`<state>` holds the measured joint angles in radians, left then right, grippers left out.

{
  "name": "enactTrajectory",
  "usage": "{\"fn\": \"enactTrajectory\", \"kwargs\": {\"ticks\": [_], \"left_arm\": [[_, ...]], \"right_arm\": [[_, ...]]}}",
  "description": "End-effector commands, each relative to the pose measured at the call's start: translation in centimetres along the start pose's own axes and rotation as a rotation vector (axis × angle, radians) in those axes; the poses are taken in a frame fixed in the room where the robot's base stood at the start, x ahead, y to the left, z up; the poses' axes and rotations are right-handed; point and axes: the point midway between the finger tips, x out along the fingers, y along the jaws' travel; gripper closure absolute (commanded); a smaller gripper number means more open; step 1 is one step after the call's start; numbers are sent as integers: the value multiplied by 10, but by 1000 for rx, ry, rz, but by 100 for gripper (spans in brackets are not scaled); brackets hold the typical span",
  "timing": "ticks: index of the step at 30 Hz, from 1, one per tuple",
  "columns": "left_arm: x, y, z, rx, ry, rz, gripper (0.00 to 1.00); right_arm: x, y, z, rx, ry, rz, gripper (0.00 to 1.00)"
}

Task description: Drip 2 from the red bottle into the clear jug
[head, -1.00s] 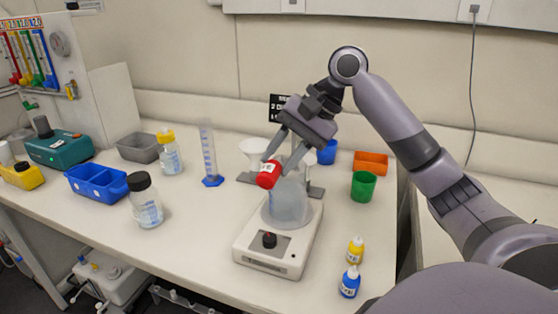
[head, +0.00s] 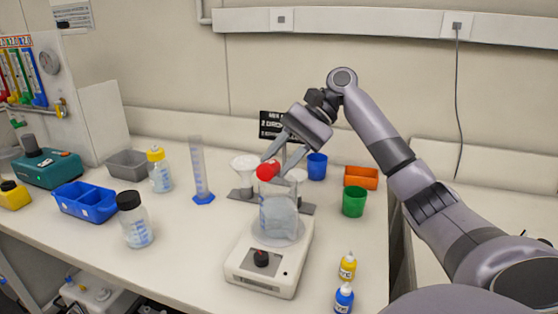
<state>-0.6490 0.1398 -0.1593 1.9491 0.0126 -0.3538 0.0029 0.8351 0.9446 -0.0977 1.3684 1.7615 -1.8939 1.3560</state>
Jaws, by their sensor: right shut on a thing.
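The red bottle (head: 266,172) is between the fingertips of my right gripper (head: 275,157), which is shut on it. It is held above the clear jug (head: 278,216), over the left part of its rim. The bottle's exact tilt and its nozzle are hard to make out, and no falling drop is visible. The jug stands upright on a white stirrer plate (head: 268,262) and looks cloudy grey inside. My left gripper is not in view.
A yellow dropper bottle (head: 347,266) and a blue one (head: 343,298) stand at front right. A measuring cylinder (head: 199,172) and black-capped bottle (head: 135,221) stand left.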

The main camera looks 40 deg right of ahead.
Motion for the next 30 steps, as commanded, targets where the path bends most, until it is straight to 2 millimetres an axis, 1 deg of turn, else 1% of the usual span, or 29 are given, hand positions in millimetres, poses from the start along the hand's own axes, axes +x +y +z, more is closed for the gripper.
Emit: {"fn": "enactTrajectory", "kwargs": {"ticks": [13,27,30], "left_arm": [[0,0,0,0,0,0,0],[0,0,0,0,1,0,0],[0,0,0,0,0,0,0]], "right_arm": [[-1,-1,0,24,-43,-12,90],[-5,-3,-3,142,-241,-60,90],[-6,-3,-3,152,-258,-65,90]]}}
